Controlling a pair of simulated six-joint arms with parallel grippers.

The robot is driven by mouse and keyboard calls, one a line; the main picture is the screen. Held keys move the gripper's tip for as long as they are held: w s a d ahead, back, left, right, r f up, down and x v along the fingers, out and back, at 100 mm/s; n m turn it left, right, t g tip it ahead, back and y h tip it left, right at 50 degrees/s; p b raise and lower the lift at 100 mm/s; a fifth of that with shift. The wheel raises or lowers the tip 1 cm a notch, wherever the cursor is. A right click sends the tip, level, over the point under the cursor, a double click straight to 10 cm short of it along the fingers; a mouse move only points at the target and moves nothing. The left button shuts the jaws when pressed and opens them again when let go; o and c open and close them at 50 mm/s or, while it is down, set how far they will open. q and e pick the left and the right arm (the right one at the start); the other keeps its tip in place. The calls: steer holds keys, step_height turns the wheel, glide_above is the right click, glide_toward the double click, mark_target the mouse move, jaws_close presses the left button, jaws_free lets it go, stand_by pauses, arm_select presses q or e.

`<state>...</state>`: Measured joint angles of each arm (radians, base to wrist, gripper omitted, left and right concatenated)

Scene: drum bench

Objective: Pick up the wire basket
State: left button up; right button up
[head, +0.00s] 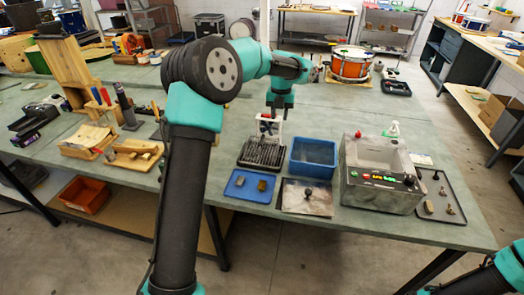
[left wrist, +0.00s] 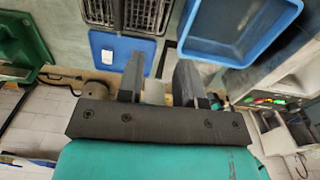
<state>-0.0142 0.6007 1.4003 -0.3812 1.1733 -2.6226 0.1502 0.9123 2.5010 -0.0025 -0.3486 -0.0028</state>
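The wire basket (head: 262,154) is a dark mesh basket standing on the bench left of the blue bin (head: 313,158). Part of its mesh shows at the top of the left wrist view (left wrist: 143,14). My left gripper (head: 269,124) is over the back of the basket in the head view. In the left wrist view its two fingers (left wrist: 160,72) are apart with nothing held between them. The fingers appear apart from the basket, though their height above it is hard to tell. My right gripper is out of view; only part of the right arm shows at the bottom right.
A blue tray (head: 239,187) with small blocks lies in front of the basket. A grey plate (head: 299,204) with a dark knob lies beside it. A grey machine with lit controls (head: 379,183) stands right of the bin. Wooden holders and tools crowd the left.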

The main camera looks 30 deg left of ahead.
arm_select(q)
step_height(320, 180, down, 10)
steer(key=shift+f, duration=0.15)
stand_by(0.4)
steer(key=shift+d+f, duration=0.1)
steer(key=shift+f, duration=2.5)
jaws_close()
